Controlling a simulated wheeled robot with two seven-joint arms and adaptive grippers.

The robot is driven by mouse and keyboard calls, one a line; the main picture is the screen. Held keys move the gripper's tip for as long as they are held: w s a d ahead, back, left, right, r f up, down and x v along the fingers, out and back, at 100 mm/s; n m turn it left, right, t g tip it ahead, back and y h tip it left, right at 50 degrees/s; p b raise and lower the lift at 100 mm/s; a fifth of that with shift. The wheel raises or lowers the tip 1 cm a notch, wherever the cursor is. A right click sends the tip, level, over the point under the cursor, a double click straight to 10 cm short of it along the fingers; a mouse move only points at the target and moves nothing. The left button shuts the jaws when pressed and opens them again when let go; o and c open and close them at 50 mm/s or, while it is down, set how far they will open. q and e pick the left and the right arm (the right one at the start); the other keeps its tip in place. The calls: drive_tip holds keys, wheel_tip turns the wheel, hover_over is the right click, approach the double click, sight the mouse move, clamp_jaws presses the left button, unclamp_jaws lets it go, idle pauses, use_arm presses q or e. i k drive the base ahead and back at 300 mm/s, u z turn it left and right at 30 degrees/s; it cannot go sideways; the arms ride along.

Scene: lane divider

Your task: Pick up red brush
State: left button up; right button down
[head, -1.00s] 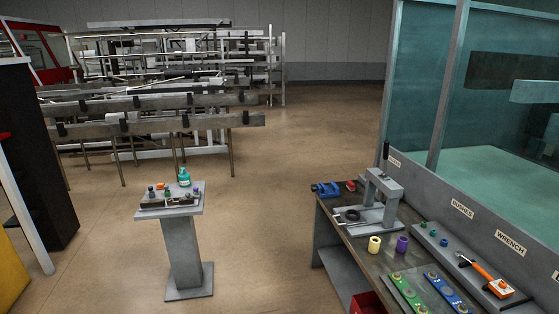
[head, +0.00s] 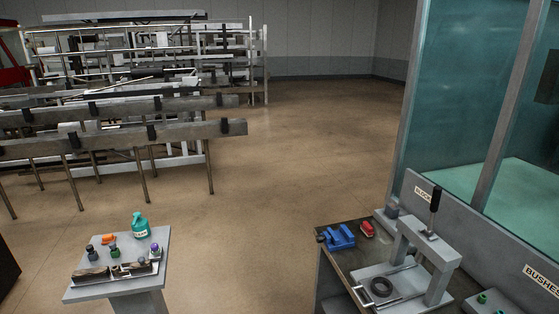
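A small red brush-like block (head: 367,229) lies near the far edge of the dark workbench (head: 345,257) at the lower right of the head view. It sits just right of a blue vise-like tool (head: 337,236) and left of a grey press frame (head: 430,245). Its bristles are too small to make out clearly. Neither of my grippers shows in the head view.
A grey pedestal (head: 120,285) at the lower left carries a teal bottle (head: 140,225), an orange item (head: 108,239) and several small bottles. Open floor (head: 270,210) lies between pedestal and bench. A glass-panelled enclosure (head: 455,90) stands behind the bench. Metal racks (head: 120,130) fill the back left.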

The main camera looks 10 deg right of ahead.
sight(368, 229)
drive_tip(key=i, duration=3.5)
drive_tip(key=z, duration=3.7)
